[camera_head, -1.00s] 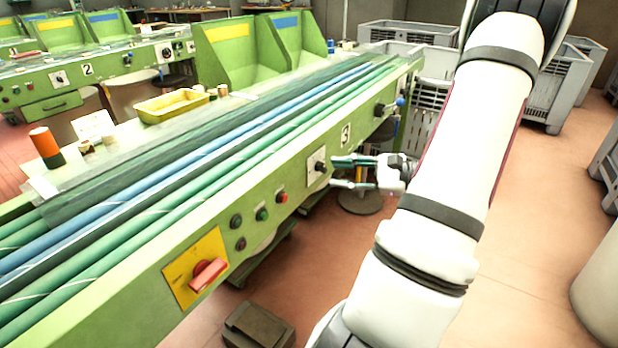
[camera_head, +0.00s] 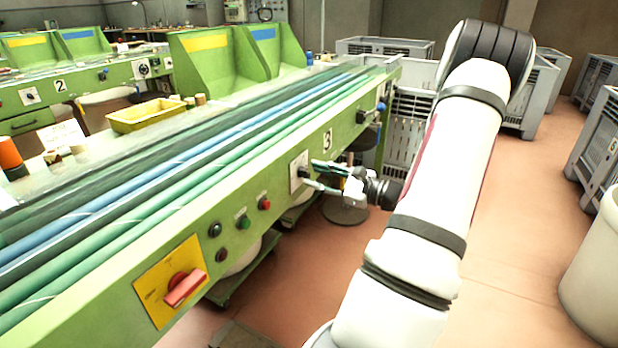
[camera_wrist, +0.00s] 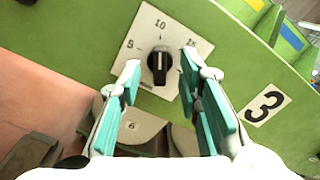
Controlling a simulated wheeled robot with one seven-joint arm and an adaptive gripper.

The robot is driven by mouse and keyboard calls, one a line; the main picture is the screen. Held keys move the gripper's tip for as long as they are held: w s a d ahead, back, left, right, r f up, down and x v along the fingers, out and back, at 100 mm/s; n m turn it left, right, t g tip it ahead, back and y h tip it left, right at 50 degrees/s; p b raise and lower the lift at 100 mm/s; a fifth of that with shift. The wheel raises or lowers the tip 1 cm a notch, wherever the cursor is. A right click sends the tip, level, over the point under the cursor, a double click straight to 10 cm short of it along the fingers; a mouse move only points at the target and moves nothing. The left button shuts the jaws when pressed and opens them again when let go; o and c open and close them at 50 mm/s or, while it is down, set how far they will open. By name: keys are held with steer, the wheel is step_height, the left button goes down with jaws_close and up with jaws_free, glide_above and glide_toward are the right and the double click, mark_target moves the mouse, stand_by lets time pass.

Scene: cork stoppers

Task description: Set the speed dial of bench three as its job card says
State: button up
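The speed dial (camera_wrist: 158,65) of bench three is a black knob on a white plate marked 5, 10 and 15. Its light line runs roughly along the direction of the 10; which end points is unclear. My gripper (camera_wrist: 160,75) is open, with teal-padded fingers either side of the knob; I cannot tell whether they touch it. In the head view my gripper (camera_head: 312,175) reaches the dial plate (camera_head: 298,172) on the green bench front. A white card (camera_head: 62,136) stands on the bench top; its writing is too small to read.
A red switch on a yellow plate (camera_head: 155,290) and several push buttons (camera_head: 244,222) sit left of the dial. Another black knob (camera_head: 361,117) is farther right. A round stool (camera_head: 345,210) stands below. Grey crates (camera_head: 408,130) stand behind my arm.

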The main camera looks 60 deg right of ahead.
mark_target(304, 173)
steer(key=shift+w+a, duration=0.15)
steer(key=shift+w, duration=1.25)
steer(key=shift+c, duration=0.3)
jaws_close()
